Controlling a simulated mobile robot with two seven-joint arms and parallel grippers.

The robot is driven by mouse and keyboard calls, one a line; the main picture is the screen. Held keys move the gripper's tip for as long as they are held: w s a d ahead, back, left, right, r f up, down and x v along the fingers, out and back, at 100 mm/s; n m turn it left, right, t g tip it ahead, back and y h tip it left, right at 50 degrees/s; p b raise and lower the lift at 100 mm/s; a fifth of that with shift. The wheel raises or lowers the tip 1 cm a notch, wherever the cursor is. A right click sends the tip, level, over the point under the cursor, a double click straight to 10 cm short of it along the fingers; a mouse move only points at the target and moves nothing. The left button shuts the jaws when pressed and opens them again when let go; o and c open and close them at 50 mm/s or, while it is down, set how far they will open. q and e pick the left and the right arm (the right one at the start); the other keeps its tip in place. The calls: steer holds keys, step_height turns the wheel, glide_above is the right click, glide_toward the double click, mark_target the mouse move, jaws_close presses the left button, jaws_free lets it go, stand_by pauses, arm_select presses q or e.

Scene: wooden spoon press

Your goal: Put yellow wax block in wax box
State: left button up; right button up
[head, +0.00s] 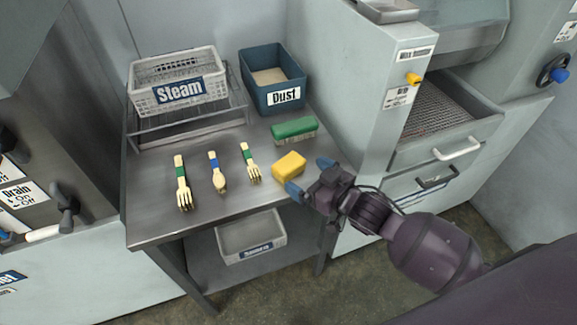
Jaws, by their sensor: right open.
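The yellow wax block (289,166) lies on the metal table near its right front part. My right gripper (309,175) reaches in from the right and is open, with its blue fingertips just to the right of the block. One fingertip is close to the block's lower right edge; I cannot tell whether it touches. Nothing is between the fingers. My left gripper is not in view.
The metal table (160,228) holds several wooden utensils, a green brush-like block (294,130), a blue Dust bin (272,78) and a white Steam basket (177,83) on a rack. A grey bin (250,235) sits on the lower shelf. A cabinet (362,75) borders the right.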

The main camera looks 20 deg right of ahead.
mark_target(289, 162)
steer(key=shift+x, duration=1.05)
steer(key=x, duration=0.1)
steer(key=b+x, duration=0.1)
steer(key=x, duration=0.1)
steer(key=shift+w+a+f, duration=0.15)
steer(key=shift+w+f, duration=0.1)
steer(key=shift+f, duration=0.05)
steer(key=shift+w+a, duration=0.25)
steer(key=shift+w, duration=0.3)
steer(key=c, duration=0.9)
steer(key=shift+o, duration=0.2)
steer(key=shift+w+r, duration=0.1)
steer(key=shift+r, duration=0.35)
step_height(289, 162, up, 8)
steer(key=shift+f+p, duration=0.2)
steer(key=shift+p, duration=0.85)
steer(key=shift+r+m+h+p, duration=0.55)
steer(key=shift+r+p, duration=0.7)
steer(key=shift+r, duration=5.45)
steer(key=s+d+f+m+t+h, duration=0.1)
steer(key=s+d+f+m+h, duration=0.2)
steer(key=s, duration=0.7)
step_height(289, 162, down, 5)
steer(key=shift+d+r+m+h, duration=0.2)
steer(key=shift+d+m+h, duration=0.2)
steer(key=shift+h, duration=0.75)
